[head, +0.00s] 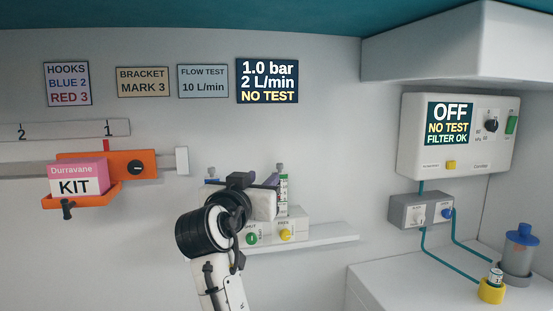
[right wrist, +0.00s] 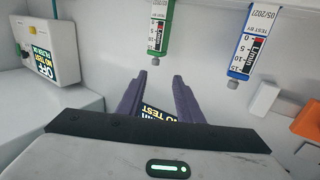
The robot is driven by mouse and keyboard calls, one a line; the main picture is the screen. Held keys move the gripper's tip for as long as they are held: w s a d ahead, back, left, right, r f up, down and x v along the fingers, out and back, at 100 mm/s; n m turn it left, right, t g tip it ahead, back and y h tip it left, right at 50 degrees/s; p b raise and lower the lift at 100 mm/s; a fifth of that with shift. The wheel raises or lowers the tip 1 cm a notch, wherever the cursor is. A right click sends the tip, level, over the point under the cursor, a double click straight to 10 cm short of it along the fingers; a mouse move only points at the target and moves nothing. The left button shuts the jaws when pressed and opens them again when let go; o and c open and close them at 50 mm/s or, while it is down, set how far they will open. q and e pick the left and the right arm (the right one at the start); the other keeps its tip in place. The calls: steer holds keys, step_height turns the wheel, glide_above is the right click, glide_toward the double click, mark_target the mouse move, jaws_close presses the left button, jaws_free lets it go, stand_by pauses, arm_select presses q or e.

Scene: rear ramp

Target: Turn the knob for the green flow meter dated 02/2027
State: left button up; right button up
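The green flow meter (head: 283,193) stands on the wall unit right of my right gripper in the head view, with its grey knob (head: 281,168) on top. In the right wrist view the green meter (right wrist: 161,22) hangs inverted at the top, its knob (right wrist: 154,59) beyond the fingertips; its date is partly cut off. The blue flow meter (right wrist: 244,38), dated 05/2027, is to its right there; my arm mostly hides it in the head view. My right gripper (right wrist: 163,78) is open, with nothing between its fingers and apart from the green knob. My left gripper is out of view.
Below the meters are a green button (head: 251,239) and a yellow knob (head: 286,235) on the white base, above a shelf (head: 325,235). An orange bracket (head: 126,166) holding a pink kit box (head: 78,179) is at left. A control box (head: 458,135) hangs at right.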

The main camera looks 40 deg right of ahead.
mark_target(279, 167)
steer(key=x, duration=0.3)
steer(key=p+x, duration=0.1)
steer(key=x, duration=0.3)
steer(key=p+x, duration=0.1)
steer(key=x, duration=0.2)
steer(key=shift+s+d+r, duration=0.1)
steer(key=shift+s+d, duration=0.25)
steer(key=shift+d, duration=0.05)
